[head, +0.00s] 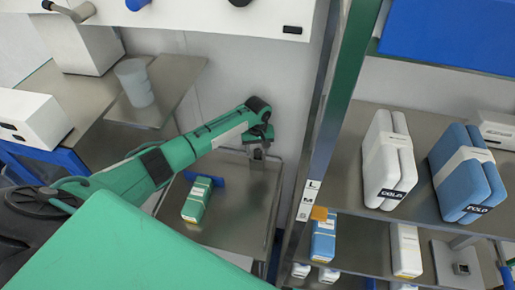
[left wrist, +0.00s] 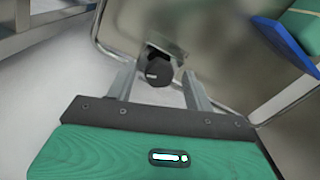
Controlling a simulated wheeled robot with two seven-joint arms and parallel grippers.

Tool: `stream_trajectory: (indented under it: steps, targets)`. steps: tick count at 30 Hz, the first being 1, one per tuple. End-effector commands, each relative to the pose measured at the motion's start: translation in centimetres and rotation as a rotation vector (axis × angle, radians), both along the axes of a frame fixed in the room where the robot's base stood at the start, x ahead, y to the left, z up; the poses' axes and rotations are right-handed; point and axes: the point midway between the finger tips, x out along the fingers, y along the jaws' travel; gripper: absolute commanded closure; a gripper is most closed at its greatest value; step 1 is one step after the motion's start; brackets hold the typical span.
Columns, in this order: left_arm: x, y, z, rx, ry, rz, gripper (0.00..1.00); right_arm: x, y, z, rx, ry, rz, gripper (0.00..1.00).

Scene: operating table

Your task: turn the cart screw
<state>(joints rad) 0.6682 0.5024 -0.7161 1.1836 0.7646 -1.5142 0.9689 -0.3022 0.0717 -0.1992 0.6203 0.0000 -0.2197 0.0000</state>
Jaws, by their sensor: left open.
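The cart screw (left wrist: 158,72) is a black round knob below the rim of a steel cart (left wrist: 215,45) in the left wrist view. My left gripper (left wrist: 157,82) is open, with one finger on each side of the knob and visible gaps between. Whether the fingertips reach around the knob in depth I cannot tell. In the head view my left gripper (head: 258,152) is at the far edge of the cart's steel top (head: 240,205), and the knob is hidden there. My right gripper is not in view.
A green pack (head: 197,202) and a blue piece (head: 207,179) lie on the cart. A shelf unit with a green post (head: 340,110) stands right of it, holding white packs (head: 389,165) and blue packs (head: 466,180). A steel table (head: 90,95) stands at the left.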

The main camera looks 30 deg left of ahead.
Motion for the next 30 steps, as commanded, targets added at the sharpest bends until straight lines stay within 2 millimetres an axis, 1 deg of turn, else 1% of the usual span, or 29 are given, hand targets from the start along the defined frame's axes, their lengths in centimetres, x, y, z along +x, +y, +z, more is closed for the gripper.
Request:
stream_trajectory:
  steps: [1, 2, 3, 8, 9, 15, 20, 26, 30]
  targets:
    - [0.0, 0.0, 0.0, 0.0, 0.0, 0.0, 0.47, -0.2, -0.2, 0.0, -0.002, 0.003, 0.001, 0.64]
    - [0.0, 0.0, 0.0, 0.0, 0.0, 0.0, 0.51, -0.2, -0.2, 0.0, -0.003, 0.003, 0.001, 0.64]
    - [0.0, 0.0, 0.0, 0.0, 0.0, 0.0, 0.59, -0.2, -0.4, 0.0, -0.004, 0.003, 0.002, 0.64]
    - [0.0, 0.0, 0.0, 0.0, 0.0, 0.0, 0.91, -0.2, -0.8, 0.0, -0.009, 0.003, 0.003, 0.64]
    - [0.0, 0.0, 0.0, 0.0, 0.0, 0.0, 0.92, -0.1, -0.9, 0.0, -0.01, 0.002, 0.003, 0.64]
    - [0.0, 0.0, 0.1, -0.001, 0.001, -0.012, 0.92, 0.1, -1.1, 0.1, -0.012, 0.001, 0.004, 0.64]
    - [0.0, 0.0, 0.1, -0.001, 0.001, -0.062, 0.92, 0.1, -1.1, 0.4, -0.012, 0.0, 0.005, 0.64]
    - [0.0, -0.1, 0.1, -0.003, 0.002, -0.191, 0.92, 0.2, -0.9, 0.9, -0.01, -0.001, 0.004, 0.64]
    - [0.0, -0.1, 0.2, -0.003, 0.001, -0.315, 0.92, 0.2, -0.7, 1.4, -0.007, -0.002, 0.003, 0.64]
